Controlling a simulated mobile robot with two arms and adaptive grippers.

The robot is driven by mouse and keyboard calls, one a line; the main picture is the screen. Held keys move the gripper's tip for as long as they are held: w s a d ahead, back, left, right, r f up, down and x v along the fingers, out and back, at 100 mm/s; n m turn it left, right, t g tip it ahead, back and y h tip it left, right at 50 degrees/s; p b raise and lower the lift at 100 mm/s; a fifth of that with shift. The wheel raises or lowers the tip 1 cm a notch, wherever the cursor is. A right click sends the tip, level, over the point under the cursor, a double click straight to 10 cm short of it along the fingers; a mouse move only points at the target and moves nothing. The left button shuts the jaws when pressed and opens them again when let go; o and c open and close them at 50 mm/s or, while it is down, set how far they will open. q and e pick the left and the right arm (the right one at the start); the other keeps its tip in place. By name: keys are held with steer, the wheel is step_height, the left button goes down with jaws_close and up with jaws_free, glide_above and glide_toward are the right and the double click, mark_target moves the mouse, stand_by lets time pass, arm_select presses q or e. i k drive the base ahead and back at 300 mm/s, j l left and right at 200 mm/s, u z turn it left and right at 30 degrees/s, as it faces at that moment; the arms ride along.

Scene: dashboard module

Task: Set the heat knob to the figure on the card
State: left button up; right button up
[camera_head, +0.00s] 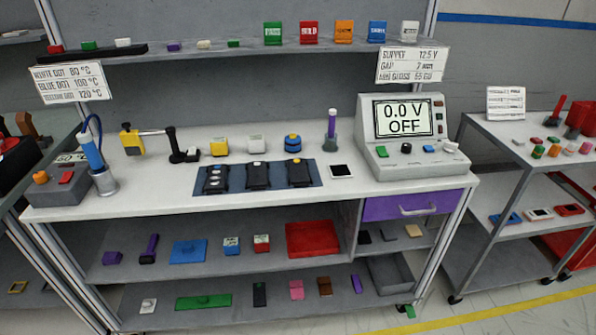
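A grey heating station (58,190) stands at the left end of the bench, with an orange knob (40,177) and a red button (66,177) on top. Its small display (72,157) appears to read 60 °C. A blue iron (91,150) stands upright in a metal holder (105,183) beside it. The card (70,83) above reads white dot 80 °C, blue dot 100 °C and, less clearly, yellow dot 120 °C. Three black modules (257,175) lie on a dark blue mat (235,197); their dot colours are too small to tell surely. Neither gripper is in view.
A power supply (415,163) at the right reads 0.0 V, OFF. The front strip of the bench is mostly clear. A side cart (525,150) stands right.

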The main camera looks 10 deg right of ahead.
mark_target(40, 178)
steer(key=u, duration=1.25)
steer(key=i+j, duration=0.1)
